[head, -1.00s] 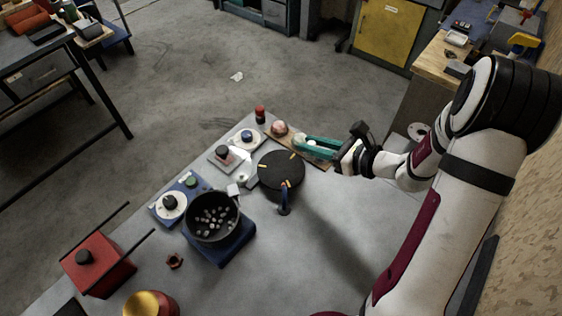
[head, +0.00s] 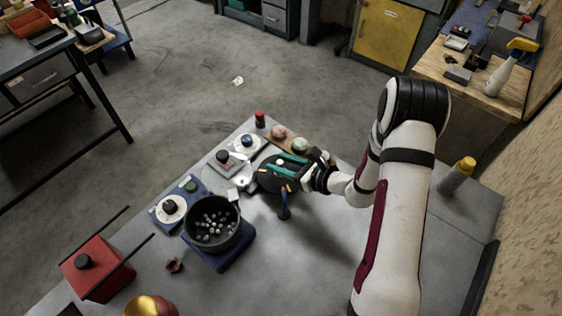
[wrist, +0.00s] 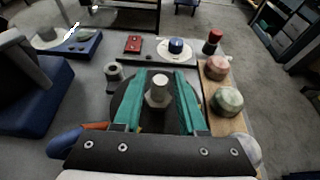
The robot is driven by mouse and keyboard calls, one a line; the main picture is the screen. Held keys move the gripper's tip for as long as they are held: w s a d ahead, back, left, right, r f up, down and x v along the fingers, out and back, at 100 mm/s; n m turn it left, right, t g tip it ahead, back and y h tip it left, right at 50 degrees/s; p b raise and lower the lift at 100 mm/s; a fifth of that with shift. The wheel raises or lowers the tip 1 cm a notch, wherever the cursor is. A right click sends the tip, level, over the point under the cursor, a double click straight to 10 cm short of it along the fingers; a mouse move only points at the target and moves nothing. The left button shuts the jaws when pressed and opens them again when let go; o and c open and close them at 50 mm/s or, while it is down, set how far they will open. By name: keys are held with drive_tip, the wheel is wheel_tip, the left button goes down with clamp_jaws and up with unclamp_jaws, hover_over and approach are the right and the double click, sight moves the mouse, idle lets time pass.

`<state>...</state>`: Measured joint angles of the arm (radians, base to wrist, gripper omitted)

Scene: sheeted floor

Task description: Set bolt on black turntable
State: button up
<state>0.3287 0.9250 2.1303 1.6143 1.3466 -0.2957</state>
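The black turntable (head: 264,184) sits on the grey table. Its dark disc also shows in the wrist view (wrist: 158,121). A silver bolt (wrist: 158,92) with a hexagonal base and a paler shaft appears upright on the disc. My gripper (wrist: 160,74) has two teal fingers, one on each side of the bolt. Dark gaps show between the bolt and the fingers, so the gripper looks open around it. In the head view my gripper (head: 275,162) lies low over the turntable and covers much of it.
A wooden board (wrist: 209,91) with a pink stone (wrist: 217,67) and a green stone (wrist: 227,100) stands close to the right finger in the wrist view. A dark pot (head: 213,222) on a blue base and several knobbed plates stand left. The table's front is mostly clear.

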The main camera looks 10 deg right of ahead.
drive_tip(key=shift+o, duration=0.5)
drive_tip(key=shift+s+d+r, duration=0.15)
drive_tip(key=shift+d+r, duration=0.05)
drive_tip(key=shift+r, duration=0.05)
drive_tip(key=v, duration=1.1)
drive_tip(key=s+a+r+n+g, duration=0.95)
drive_tip(key=s+a+n, duration=0.25)
drive_tip(key=s+n, duration=0.15)
drive_tip(key=s+d+r+n+h, duration=0.2)
drive_tip(key=s+d+n+h, duration=0.3)
drive_tip(key=s, duration=0.5)
drive_tip(key=n+h, duration=0.2)
drive_tip(key=n, duration=0.1)
drive_tip(key=shift+s+d+h, duration=0.2)
drive_tip(key=shift+d+h, duration=0.1)
drive_tip(key=shift+h, duration=0.1)
